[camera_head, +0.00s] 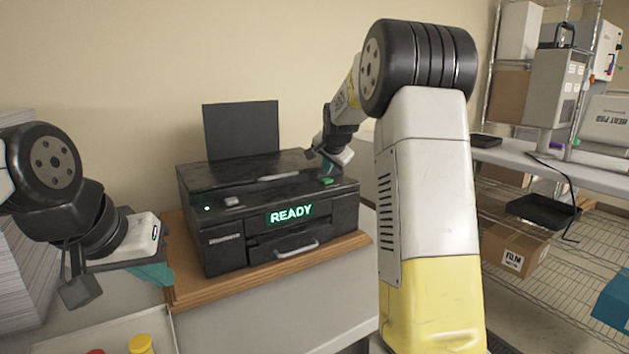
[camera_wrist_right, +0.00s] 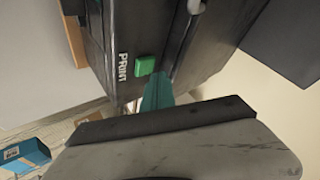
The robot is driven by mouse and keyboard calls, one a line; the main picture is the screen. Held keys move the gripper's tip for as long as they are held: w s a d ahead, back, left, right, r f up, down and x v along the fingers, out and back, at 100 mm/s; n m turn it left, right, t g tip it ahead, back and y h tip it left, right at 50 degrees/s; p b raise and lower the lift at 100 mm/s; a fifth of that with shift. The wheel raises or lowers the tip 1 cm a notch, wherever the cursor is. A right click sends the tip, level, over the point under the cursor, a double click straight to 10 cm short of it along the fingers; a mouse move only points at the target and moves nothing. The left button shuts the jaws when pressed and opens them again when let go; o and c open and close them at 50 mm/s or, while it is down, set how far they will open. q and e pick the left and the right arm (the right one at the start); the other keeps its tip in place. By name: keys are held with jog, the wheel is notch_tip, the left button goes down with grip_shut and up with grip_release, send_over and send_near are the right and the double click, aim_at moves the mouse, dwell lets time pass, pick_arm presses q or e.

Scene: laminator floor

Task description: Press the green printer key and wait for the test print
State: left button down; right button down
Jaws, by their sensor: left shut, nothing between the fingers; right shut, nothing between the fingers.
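The black printer (camera_head: 230,252) stands on a wooden board, and its display (camera_head: 291,213) reads READY in green. The green key (camera_head: 327,181) is on the printer's top front edge at the right; in the right wrist view the green key (camera_wrist_right: 145,66) sits beside the word PRINT. My right gripper (camera_head: 328,167) is shut and empty, just behind and above the key. In the right wrist view its teal fingertips (camera_wrist_right: 158,92) are close beside the key; I cannot tell whether they touch the printer. My left gripper (camera_head: 160,275) is shut and empty, left of the printer.
The wooden board (camera_head: 270,270) carries the printer against the wall. A tray (camera_head: 110,335) with red and yellow items lies at the lower left. Wire shelving (camera_head: 560,265) with boxes and a black tray (camera_head: 540,209) stands at the right. Stacked paper (camera_head: 30,270) is at the far left.

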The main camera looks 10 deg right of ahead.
jog(key=shift+f, duration=0.45)
